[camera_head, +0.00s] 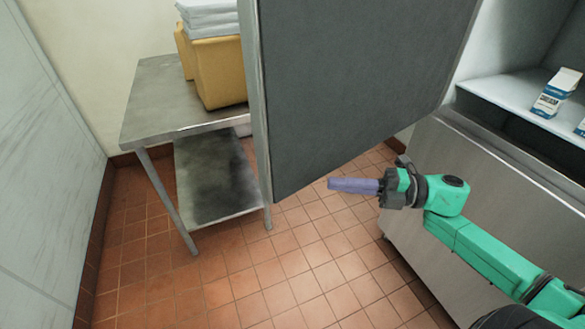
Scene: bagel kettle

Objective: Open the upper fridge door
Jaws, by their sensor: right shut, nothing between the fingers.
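The upper fridge door (350,85) stands swung wide open in the head view, its dark inner panel facing me and its metal edge (258,110) to the left. The fridge (490,195) is at the right, with its upper compartment open and a pale shelf (505,92) showing. My right gripper (332,184) is shut and empty, its fingers pointing left. It is just below the door's lower edge in the picture; I cannot tell whether it touches the door. My left gripper is not in view.
A metal table (155,100) with a lower shelf (215,185) stands behind the door at the left, bearing a yellow container (215,72) with white stacked items. The tiled floor (270,285) in front is clear. A pale wall panel (45,170) bounds the left.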

